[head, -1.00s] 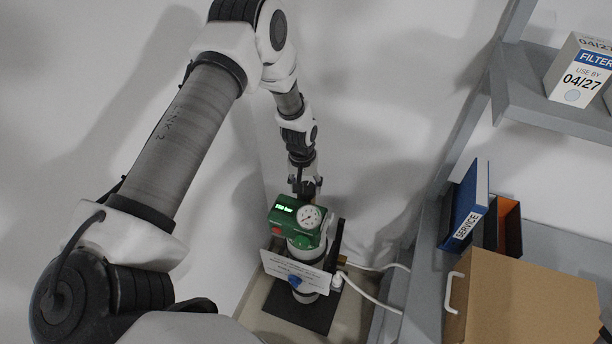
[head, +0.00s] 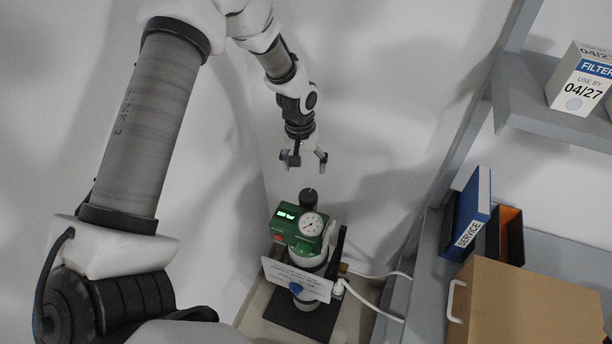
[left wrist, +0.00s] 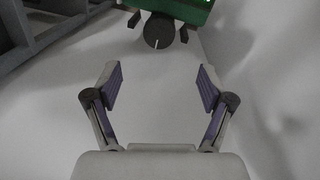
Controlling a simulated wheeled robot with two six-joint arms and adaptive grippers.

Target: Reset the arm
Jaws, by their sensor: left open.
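My left gripper (head: 305,158) is open and empty in the head view. It hangs above and apart from the green ventilator unit (head: 287,236), which has a lit display, a round gauge (head: 311,224) and a dark knob (head: 308,197) on top. In the left wrist view, the open fingers of my left gripper (left wrist: 159,98) have purple pads with nothing between them. Beyond them the dark knob (left wrist: 158,32), with a white mark, shows at the top below the green unit (left wrist: 178,8). My right gripper is not in view.
Shelves at right hold a filter box (head: 580,80), a blue service binder (head: 472,213) and a cardboard box (head: 530,310). White wall space lies behind the gripper.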

